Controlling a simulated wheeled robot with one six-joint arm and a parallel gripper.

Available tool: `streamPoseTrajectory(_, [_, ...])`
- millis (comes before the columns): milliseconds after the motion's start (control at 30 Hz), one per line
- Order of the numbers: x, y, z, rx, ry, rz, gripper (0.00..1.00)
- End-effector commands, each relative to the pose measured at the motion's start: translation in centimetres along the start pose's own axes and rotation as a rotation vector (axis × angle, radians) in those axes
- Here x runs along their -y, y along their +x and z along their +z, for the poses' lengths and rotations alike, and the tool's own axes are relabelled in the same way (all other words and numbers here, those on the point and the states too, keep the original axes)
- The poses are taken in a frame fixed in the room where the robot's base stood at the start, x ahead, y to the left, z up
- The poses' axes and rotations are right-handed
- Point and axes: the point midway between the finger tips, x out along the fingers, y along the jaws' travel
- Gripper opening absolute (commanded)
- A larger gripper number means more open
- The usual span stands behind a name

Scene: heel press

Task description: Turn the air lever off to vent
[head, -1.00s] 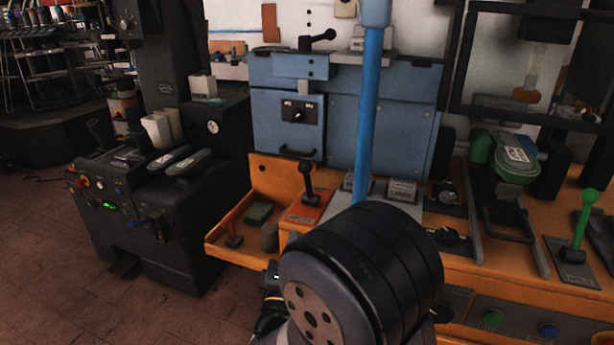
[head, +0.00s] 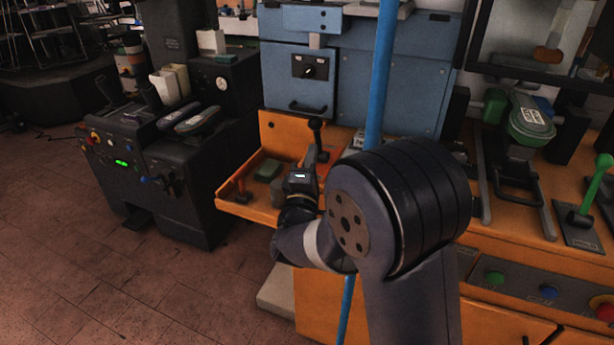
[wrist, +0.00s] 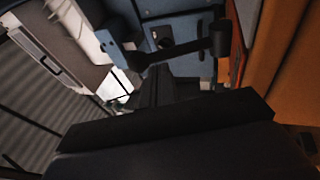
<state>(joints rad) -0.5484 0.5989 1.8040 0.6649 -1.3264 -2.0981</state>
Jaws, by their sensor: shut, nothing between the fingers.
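A black lever with a round knob (head: 316,125) stands up from an orange plate at the left end of the orange bench; it looks like the air lever, though no label is readable. In the wrist view a black lever (wrist: 187,48), likely the same one, lies across just beyond my fingertips. My gripper (wrist: 160,85) is shut and empty, its fingers pointing at this lever; I cannot tell whether they touch it. In the head view my wrist (head: 300,185) is just in front of the lever, and the fingertips are hard to make out.
A blue cabinet (head: 390,95) with a rotary switch stands behind. A blue pole (head: 384,70) rises close to my arm. An orange tray (head: 240,208) holds a small lever and a green block. A green-handled lever (head: 591,190) is at right. A black machine (head: 185,205) stands left.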

Motion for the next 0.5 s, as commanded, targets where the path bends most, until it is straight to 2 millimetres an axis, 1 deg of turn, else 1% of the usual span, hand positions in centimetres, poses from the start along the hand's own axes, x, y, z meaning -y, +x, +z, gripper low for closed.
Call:
streamPoseTrajectory(33, [0.0, 0.9, 0.1, 0.002, 0.0, 0.002, 0.0])
streamPoseTrajectory(100, [0.0, 1.7, 0.1, 0.002, 0.0, 0.002, 0.0])
streamPoseTrajectory(200, [0.0, 2.5, 0.0, 0.001, 0.0, 0.0, 0.0])
streamPoseTrajectory(333, [0.0, 3.0, 0.0, 0.0, -0.001, 0.001, 0.0])
streamPoseTrajectory(500, [0.0, 3.0, 0.0, -0.001, -0.001, 0.0, 0.0])
